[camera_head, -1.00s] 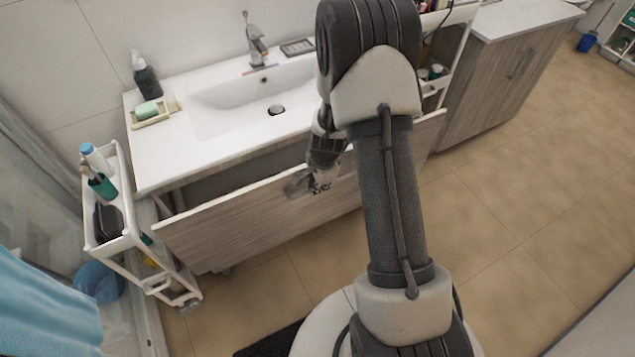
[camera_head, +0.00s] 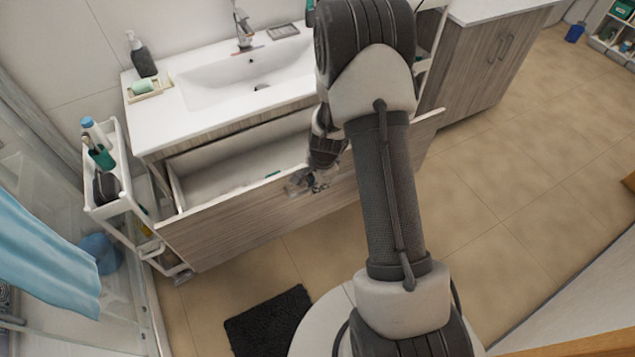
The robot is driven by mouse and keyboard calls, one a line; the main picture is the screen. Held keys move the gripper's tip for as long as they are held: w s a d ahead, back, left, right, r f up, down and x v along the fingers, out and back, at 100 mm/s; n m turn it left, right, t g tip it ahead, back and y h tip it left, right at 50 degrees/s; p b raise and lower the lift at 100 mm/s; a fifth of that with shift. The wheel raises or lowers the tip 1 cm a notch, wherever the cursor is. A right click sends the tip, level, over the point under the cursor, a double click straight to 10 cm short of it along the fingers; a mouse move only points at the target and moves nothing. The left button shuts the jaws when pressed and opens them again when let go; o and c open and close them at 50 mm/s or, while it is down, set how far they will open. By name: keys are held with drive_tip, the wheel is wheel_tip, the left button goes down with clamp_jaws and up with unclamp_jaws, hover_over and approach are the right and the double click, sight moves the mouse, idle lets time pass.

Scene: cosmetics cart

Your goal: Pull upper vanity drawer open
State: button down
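The upper vanity drawer (camera_head: 262,214) stands open under the white sink top (camera_head: 205,118). Its wood-grain front is well out from the cabinet, and the pale drawer inside (camera_head: 215,180) shows behind it. A small green item (camera_head: 272,173) lies inside near the front. My gripper (camera_head: 303,186) is at the top edge of the drawer front, near its middle. The fingers are small and blurred against the front, and I cannot tell whether they are closed on the edge or a handle. My arm hides part of the right side of the drawer.
A white slim cart (camera_head: 127,190) with bottles stands close to the drawer's left end. A dark mat (camera_head: 268,318) lies on the floor in front. A wood cabinet (camera_head: 478,75) stands at the right. The tiled floor at right is clear.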

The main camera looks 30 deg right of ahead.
drive_tip(key=shift+s, duration=0.15)
drive_tip(key=c, duration=1.9)
unclamp_jaws()
wheel_tip(320, 180, up, 12)
drive_tip(key=s, duration=0.2)
drive_tip(key=shift+s, duration=0.15)
drive_tip(key=shift+f, duration=0.1)
